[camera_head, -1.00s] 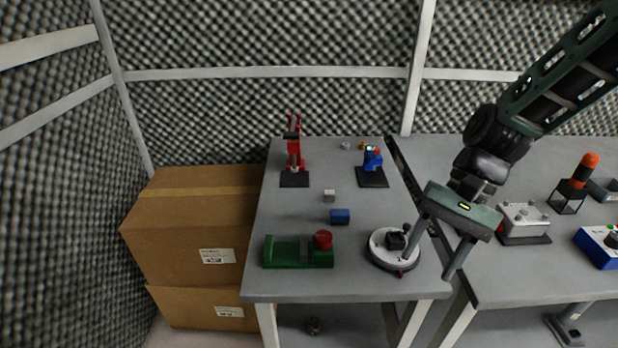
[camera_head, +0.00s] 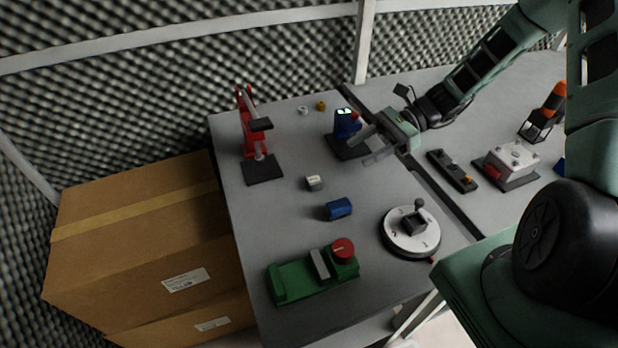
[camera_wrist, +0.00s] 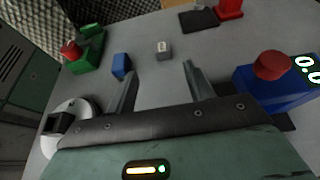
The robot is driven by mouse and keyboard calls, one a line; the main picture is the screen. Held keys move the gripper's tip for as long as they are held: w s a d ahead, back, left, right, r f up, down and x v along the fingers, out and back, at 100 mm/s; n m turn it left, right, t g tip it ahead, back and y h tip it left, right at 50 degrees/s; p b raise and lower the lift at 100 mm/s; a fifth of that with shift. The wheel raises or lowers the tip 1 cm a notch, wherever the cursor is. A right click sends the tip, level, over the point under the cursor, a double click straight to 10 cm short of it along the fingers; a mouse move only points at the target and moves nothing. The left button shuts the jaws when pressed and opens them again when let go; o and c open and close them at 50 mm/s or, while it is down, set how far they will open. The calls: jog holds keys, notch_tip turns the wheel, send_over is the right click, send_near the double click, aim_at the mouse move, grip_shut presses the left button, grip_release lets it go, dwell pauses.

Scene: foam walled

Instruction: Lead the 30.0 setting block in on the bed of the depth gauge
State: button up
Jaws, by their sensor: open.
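A small grey block with a pale, marked top (camera_head: 314,183) lies on the table and may be the 30.0 setting block; its marking is unreadable. It also shows in the wrist view (camera_wrist: 164,49), beyond and between my fingertips, apart from them. A blue device with a red knob and a lit display (camera_head: 345,124) stands at the back; its display reads 0.0 in the wrist view (camera_wrist: 270,90). I cannot tell whether this or the red stand (camera_head: 247,125) on a dark base is the depth gauge. My gripper (camera_head: 364,150) is open and empty beside the blue device.
A blue block (camera_head: 338,209), a green fixture with a red knob (camera_head: 290,283) and a round white dial stand (camera_head: 398,240) are nearer the front. Two small round pieces lie at the back. Bare table surrounds the grey block. Cardboard boxes (camera_head: 140,215) stand at left.

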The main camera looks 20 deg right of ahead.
aim_at(315, 178)
jog(key=p+x, duration=0.1)
jog(key=x, duration=0.7)
jog(key=shift+a+f, duration=0.1)
jog(key=shift+a, duration=0.1)
jog(key=shift+f+p+x, duration=0.2)
jog(key=shift+p+x, duration=0.1)
jog(key=shift+x, duration=1.05)
jog(key=shift+f+p+x, duration=0.2)
jog(key=shift+p+x, duration=0.05)
jog(key=shift+x, duration=1.1)
jog(key=shift+w+d, duration=0.15)
jog(key=shift+c, duration=0.3)
grip_shut()
jog(key=shift+r, duration=0.1)
